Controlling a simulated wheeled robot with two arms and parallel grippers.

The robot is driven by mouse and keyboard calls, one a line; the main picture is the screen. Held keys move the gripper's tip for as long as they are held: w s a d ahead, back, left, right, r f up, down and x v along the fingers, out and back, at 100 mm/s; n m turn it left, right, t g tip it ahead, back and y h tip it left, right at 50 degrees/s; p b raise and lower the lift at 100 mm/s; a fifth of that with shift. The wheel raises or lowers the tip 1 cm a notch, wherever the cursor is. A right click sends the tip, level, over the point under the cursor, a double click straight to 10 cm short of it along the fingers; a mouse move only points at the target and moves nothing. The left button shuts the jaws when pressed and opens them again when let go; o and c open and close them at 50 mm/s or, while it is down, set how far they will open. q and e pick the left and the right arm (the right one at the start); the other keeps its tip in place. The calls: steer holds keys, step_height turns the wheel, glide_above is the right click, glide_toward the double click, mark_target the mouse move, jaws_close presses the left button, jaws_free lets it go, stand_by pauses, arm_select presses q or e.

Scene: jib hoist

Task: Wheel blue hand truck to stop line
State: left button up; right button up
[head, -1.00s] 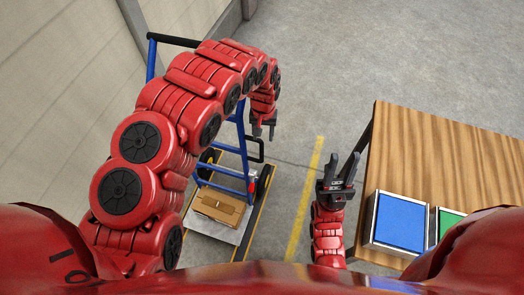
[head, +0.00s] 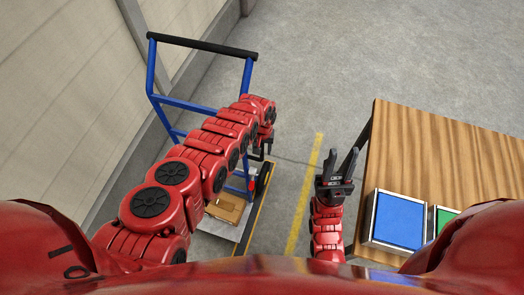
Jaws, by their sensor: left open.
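The blue hand truck (head: 156,75) stands at left of centre in the head view, with a black handle bar (head: 202,44) across its top. A cardboard box (head: 226,208) lies on its grey deck, partly behind my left arm. My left gripper (head: 262,150) is open, pointing down beside the truck's right side, below and apart from the handle bar. Whether it touches the frame is unclear. My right gripper (head: 340,165) is open and empty, left of the table. A yellow line (head: 303,200) runs along the floor right of the truck; I cannot tell whether it is the stop line.
A wooden table (head: 440,150) stands at right, bearing a blue panel (head: 399,220) and a green one (head: 446,220). A pale wall (head: 60,100) runs along the left, close to the truck. Open concrete floor (head: 320,70) lies beyond.

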arm_select(q)
steer(key=shift+w+f, duration=0.1)
steer(key=shift+f, duration=0.5)
jaws_close()
stand_by(1.2)
